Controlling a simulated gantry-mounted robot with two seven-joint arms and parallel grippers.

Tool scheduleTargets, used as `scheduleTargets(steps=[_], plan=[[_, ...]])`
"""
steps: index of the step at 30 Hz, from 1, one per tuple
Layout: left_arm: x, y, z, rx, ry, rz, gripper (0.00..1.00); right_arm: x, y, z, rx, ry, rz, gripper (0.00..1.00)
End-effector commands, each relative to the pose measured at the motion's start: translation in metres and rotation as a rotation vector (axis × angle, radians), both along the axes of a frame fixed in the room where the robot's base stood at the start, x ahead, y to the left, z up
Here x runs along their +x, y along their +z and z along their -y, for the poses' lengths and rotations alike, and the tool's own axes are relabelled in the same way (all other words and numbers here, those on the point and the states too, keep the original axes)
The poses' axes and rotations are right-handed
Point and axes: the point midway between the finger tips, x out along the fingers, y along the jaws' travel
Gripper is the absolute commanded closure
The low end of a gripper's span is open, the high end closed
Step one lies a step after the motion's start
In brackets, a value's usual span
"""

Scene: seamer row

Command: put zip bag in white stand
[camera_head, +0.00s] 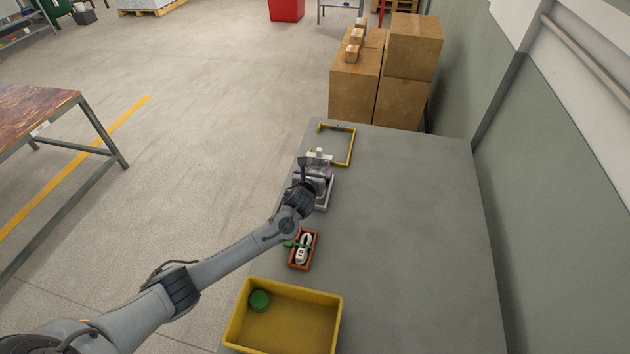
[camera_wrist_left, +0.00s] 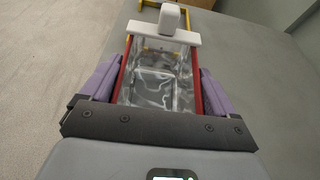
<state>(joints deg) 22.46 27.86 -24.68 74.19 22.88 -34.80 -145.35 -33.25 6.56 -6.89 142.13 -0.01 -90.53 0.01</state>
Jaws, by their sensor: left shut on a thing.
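My left gripper (camera_head: 316,171) is over the far left part of the grey table. In the left wrist view, its purple fingers (camera_wrist_left: 157,86) are shut on a clear zip bag (camera_wrist_left: 150,98) with red along both sides. A white stand (camera_head: 319,153) is just beyond the fingers, and its upright block and crossbar also show in the left wrist view (camera_wrist_left: 164,31). A pale grey framed base (camera_head: 323,202) shows under the gripper. The wrist hides much of it, and I cannot tell whether the bag touches the stand. My right gripper is out of view.
A yellow bracket frame (camera_head: 352,148) lies beyond the stand. Nearer are a small orange-brown tray (camera_head: 291,263) with white and green items and a yellow bin (camera_head: 335,320) holding a green round thing (camera_head: 259,300). The table's right side (camera_head: 420,230) is clear. Cardboard boxes (camera_head: 405,60) stand behind.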

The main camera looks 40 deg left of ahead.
Motion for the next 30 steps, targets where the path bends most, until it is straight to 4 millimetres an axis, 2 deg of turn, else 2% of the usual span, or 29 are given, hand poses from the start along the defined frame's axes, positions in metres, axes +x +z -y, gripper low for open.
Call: scheduleTargets(steps=[9,22,23,24,30], plan=[[0.000,-0.036,0.001,-0.002,0.000,-0.001,0.42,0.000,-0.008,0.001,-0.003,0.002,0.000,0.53],[0.000,-0.041,0.001,0.001,0.000,0.000,0.42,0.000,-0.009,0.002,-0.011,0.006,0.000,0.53],[0.000,-0.041,0.001,0.000,0.000,-0.001,0.08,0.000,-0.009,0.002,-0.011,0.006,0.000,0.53],[0.000,-0.041,0.001,0.000,0.000,-0.001,0.02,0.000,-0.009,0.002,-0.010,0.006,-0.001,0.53],[0.000,-0.041,0.001,0.000,0.000,-0.001,0.00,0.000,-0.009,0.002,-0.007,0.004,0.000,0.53]])
